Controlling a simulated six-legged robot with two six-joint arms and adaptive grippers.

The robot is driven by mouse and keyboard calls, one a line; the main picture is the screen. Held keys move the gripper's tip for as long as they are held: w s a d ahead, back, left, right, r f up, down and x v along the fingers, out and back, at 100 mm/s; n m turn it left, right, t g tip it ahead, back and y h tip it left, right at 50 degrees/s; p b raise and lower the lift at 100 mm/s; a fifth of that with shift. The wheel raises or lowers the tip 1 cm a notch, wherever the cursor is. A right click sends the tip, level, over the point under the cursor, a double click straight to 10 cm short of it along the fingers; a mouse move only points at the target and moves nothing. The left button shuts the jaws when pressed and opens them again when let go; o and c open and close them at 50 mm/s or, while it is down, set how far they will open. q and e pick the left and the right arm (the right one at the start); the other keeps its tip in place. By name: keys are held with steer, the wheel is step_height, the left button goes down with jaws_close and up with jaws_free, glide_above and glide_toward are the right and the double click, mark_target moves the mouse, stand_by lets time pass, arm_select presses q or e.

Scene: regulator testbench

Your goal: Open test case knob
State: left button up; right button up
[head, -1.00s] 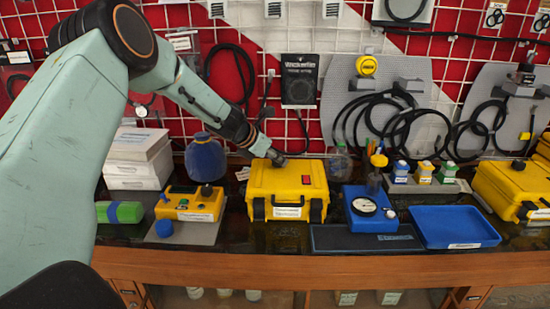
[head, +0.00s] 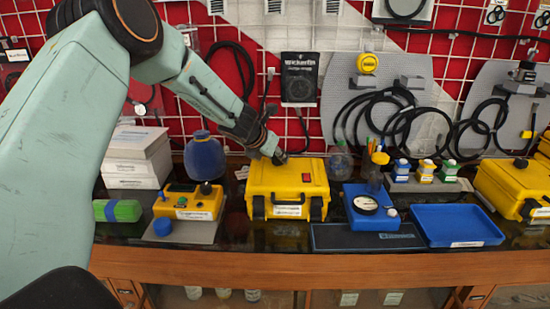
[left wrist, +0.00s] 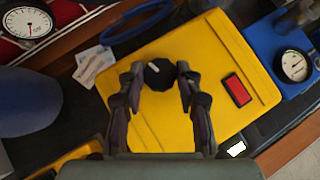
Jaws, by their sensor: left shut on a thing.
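The yellow test case (head: 288,183) stands closed on the bench in the middle of the head view, with dark latches and a white label on its front. Its yellow lid (left wrist: 218,60) fills the middle of the left wrist view. A black knob (left wrist: 159,74) with a white pointer mark sits on the lid, with a red switch (left wrist: 237,89) to its right. My left gripper (head: 279,158) is at the back left of the lid. In the left wrist view its fingers (left wrist: 160,76) are shut on the knob from both sides. My right gripper is not seen.
A small yellow meter box (head: 190,202) and a dark blue round container (head: 205,157) stand left of the case. A blue gauge unit (head: 370,208) and an empty blue tray (head: 456,225) stand to its right. Cables hang on the wall behind.

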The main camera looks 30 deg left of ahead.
arm_select(q)
steer(key=shift+d+f+n+y+b, duration=0.1)
steer(key=shift+n+y+b, duration=0.25)
steer(key=shift+n+y, duration=0.25)
steer(key=shift+d+n+y+b, duration=0.15)
steer(key=shift+n+y+b, duration=0.2)
steer(key=shift+n+y, duration=0.4)
steer(key=shift+w+d+n+g+y, duration=0.1)
steer(key=shift+n+g+y, duration=0.45)
steer(key=shift+n, duration=0.6)
steer(key=shift+d+n+g+y+p, duration=0.1)
steer(key=shift+n+g+y+p, duration=0.15)
steer(key=shift+n+y+p, duration=0.5)
steer(key=n+p, duration=0.1)
steer(key=n+g+y+p, duration=0.1)
steer(key=n+p, duration=0.1)
steer(key=n+g+y+p, duration=0.1)
steer(key=shift+w+d+n, duration=0.1)
steer(key=shift+w+n, duration=0.15)
steer(key=shift+n, duration=0.1)
steer(key=shift+w+n+g+y+p, duration=0.1)
steer(key=shift+n+g+y+p, duration=0.3)
steer(key=shift+n+g, duration=1.1)
steer(key=shift+n, duration=0.3)
steer(key=shift+g+y, duration=0.25)
steer(key=shift+g, duration=0.05)
